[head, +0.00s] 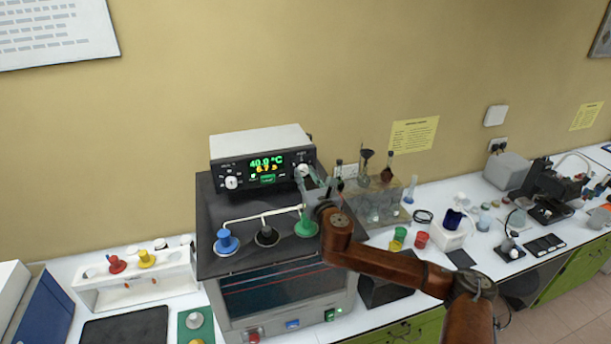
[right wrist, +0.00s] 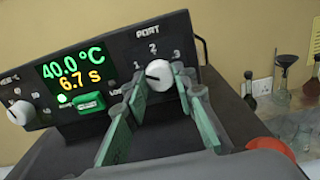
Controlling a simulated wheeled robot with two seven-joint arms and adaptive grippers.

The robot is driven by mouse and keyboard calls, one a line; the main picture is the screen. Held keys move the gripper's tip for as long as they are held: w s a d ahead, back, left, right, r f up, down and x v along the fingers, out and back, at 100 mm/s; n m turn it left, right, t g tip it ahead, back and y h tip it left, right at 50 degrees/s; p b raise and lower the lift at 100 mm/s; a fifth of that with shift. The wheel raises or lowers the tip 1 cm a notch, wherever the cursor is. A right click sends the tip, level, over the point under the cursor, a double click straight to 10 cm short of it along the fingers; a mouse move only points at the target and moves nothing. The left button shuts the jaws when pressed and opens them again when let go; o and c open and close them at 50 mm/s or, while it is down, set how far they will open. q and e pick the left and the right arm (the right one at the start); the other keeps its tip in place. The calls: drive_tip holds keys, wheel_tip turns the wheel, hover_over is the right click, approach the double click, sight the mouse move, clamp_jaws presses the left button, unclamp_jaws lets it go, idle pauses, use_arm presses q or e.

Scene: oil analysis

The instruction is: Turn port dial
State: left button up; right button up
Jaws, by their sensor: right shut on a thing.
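The port dial (right wrist: 159,74) is a white round knob on the dark front panel, under the label PORT and the numbers 1, 2 and 3. In the head view, the dial (head: 302,170) is partly covered by my right gripper (head: 306,181). In the right wrist view, the green-padded fingers of my right gripper (right wrist: 158,88) reach up to the panel, one on each side of the dial, shut on it. A small dark mark shows on the knob, but I cannot tell which number it points to. My left gripper is not in view.
Below stand blue (head: 227,243), black (head: 266,236) and green (head: 306,226) funnel-shaped parts. Glassware on a rack (head: 385,200) stands close on the right.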

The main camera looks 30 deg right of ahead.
drive_tip(key=c, duration=0.4)
drive_tip(key=shift+c, duration=0.2)
drive_tip(key=shift+m, duration=0.3)
clamp_jaws()
drive_tip(key=m+p, duration=0.1)
drive_tip(key=m, duration=0.4)
drive_tip(key=shift+m, duration=0.3)
drive_tip(key=m, duration=0.5)
drive_tip(key=shift+p, duration=0.4)
drive_tip(key=m+p, duration=0.1)
drive_tip(key=m, duration=0.5)
drive_tip(key=shift+m, duration=0.4)
drive_tip(key=m+p, duration=0.1)
drive_tip(key=m, duration=0.4)
drive_tip(key=shift+m, duration=0.4)
unclamp_jaws()
clamp_jaws()
